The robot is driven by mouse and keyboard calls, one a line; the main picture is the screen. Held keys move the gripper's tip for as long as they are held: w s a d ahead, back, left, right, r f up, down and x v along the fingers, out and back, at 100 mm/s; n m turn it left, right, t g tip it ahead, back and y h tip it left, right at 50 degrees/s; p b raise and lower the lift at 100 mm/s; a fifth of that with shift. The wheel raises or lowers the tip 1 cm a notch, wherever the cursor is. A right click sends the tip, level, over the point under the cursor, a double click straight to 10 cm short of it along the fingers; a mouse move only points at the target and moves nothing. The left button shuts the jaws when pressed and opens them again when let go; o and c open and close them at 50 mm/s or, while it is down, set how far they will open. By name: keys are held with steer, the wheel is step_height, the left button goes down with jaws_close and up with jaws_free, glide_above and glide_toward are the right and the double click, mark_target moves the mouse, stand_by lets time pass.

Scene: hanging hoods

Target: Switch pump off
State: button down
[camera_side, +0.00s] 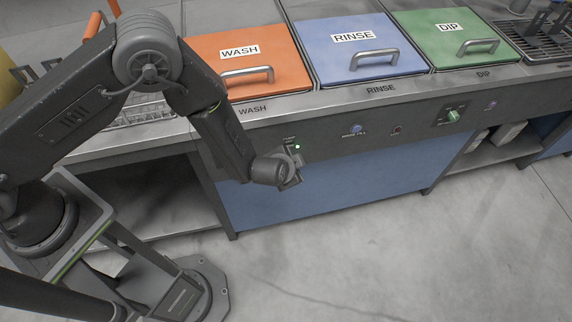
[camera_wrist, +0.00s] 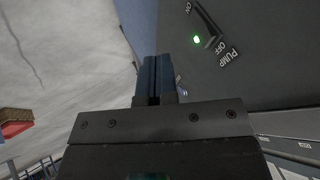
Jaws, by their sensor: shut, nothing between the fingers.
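The pump switch (camera_wrist: 208,20) is a dark rocker or lever on the grey front panel, at the top of the wrist view. ON and OFF are printed beside it, with PUMP below them. I cannot tell clearly which way it is set. A small green pump light (camera_wrist: 196,39) glows beside it; the light also shows in the side view (camera_side: 297,147). My gripper (camera_wrist: 158,62) is shut and empty, its fingers near the panel and apart from the switch in the wrist view. In the side view my gripper (camera_side: 295,180) is at the panel just below the light, partly hiding that area.
Orange WASH (camera_side: 240,52), blue RINSE (camera_side: 352,58) and green DIP (camera_side: 450,36) lids with metal handles sit above the panel. A blue rinse-fill button (camera_side: 357,129) and a green dial (camera_side: 453,116) are further right. The floor in front is clear.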

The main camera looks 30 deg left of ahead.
mark_target(292, 146)
steer(key=w+a, duration=0.1)
steer(key=w, duration=0.1)
steer(key=w+a+f, duration=0.1)
steer(key=w+a, duration=0.1)
stand_by(0.4)
steer(key=shift+w+a+r, duration=0.1)
steer(key=shift+w+a, duration=0.2)
steer(key=shift+w, duration=0.05)
steer(key=shift+r, duration=0.8)
